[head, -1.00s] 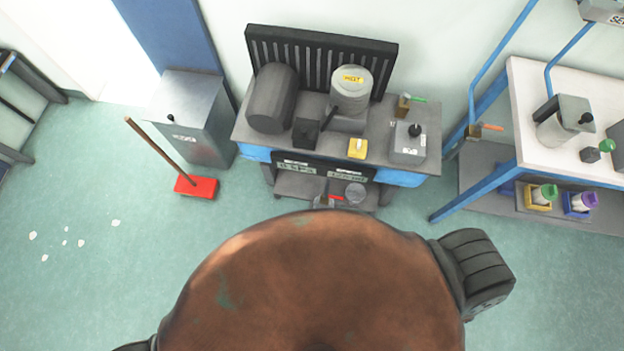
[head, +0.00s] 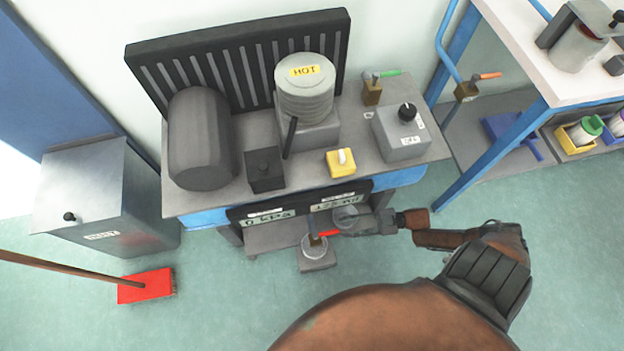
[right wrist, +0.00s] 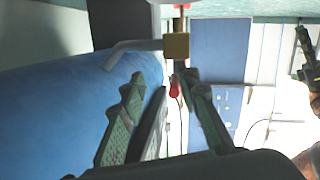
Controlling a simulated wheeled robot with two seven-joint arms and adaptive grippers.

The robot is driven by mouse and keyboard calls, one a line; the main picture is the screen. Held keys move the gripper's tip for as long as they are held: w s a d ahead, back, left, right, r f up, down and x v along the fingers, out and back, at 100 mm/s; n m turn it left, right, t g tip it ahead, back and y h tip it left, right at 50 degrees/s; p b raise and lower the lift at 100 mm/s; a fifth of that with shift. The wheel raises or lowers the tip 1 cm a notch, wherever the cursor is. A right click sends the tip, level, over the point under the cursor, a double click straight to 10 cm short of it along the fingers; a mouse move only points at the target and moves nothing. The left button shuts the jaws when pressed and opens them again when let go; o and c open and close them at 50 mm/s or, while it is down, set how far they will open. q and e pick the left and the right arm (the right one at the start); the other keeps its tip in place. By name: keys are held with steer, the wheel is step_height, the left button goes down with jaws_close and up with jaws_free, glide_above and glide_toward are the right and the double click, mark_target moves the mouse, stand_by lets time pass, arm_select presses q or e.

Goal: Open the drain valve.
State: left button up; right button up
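The drain valve appears to be the small brass valve (head: 315,240) with a red handle (head: 328,233), low under the front of the bench. My right gripper (head: 348,228) reaches in from the right, its tips close to the handle. In the right wrist view the brass body (right wrist: 176,46) is ahead, and the red handle end (right wrist: 175,88) lies between the two fingers (right wrist: 170,105). The fingers are apart; I cannot tell whether either touches the handle. My left gripper is in neither current view.
The bench (head: 190,202) holds a grey cylinder (head: 200,140), a pot marked HOT (head: 305,92) and a green-handled valve (head: 373,92). A clear cup (head: 314,246) stands below the red-handled valve. An orange-handled valve (head: 467,91) is at right.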

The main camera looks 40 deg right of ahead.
mark_target(318, 236)
steer(key=w+a+y+b, duration=0.1)
steer(key=a, duration=0.1)
steer(key=w+a+r+n+b, duration=0.1)
steer(key=a, duration=0.2)
steer(key=w+a+r+g+y+b, duration=0.1)
steer(key=a, duration=0.1)
steer(key=shift+w+a+r+n+y, duration=0.1)
steer(key=shift+a+r+n+y, duration=0.2)
steer(key=shift+a, duration=0.1)
arm_select(q)
steer(key=w, duration=0.1)
steer(key=t, duration=0.1)
steer(key=w, duration=0.1)
steer(key=shift+w+d+r, duration=0.3)
steer(key=shift+w+d, duration=0.05)
arm_select(e)
steer(key=c, duration=0.8)
steer(key=shift+f, duration=0.1)
